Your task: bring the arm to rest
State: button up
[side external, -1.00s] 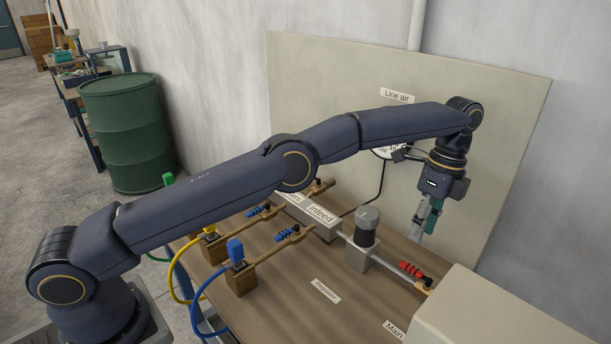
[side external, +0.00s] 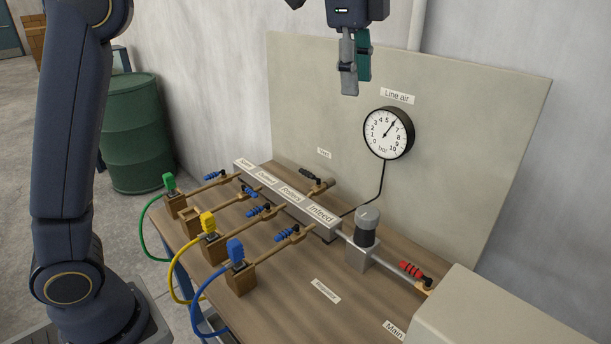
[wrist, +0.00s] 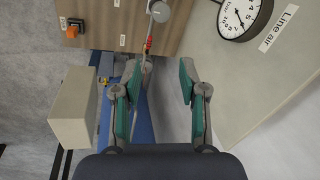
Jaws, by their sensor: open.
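My gripper (side external: 355,78) hangs high above the bench, in front of the tan back panel (side external: 330,95), with its fingers pointing down. It holds nothing and touches nothing. In the wrist view my gripper (wrist: 158,85) shows its two green-padded fingers apart with an empty gap between them. My arm stands upright at the left of the side view, and its upper part is out of the frame.
The bench (side external: 290,315) carries a labelled manifold (side external: 285,200), blue-handled valves, a filter (side external: 366,235) and a red-handled valve (side external: 415,272). A gauge (side external: 388,133) hangs on the panel. A beige box (side external: 490,315) stands front right. A green drum (side external: 140,135) stands behind. Air around the gripper is clear.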

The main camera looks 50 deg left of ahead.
jog(key=s+a+n+t, duration=0.1)
jog(key=s+a+n, duration=0.25)
jog(key=s, duration=0.45)
jog(key=s+a+n+t, duration=0.1)
jog(key=s+a+n, duration=0.2)
jog(key=s+a, duration=0.35)
jog(key=s+f+n, duration=0.4)
jog(key=f, duration=0.3)
jog(key=s+f+n+t, duration=0.1)
jog(key=s+f+n, duration=0.3)
jog(key=f, duration=0.4)
jog(key=shift+s+a, duration=0.45)
jog(key=shift+f, duration=0.1)
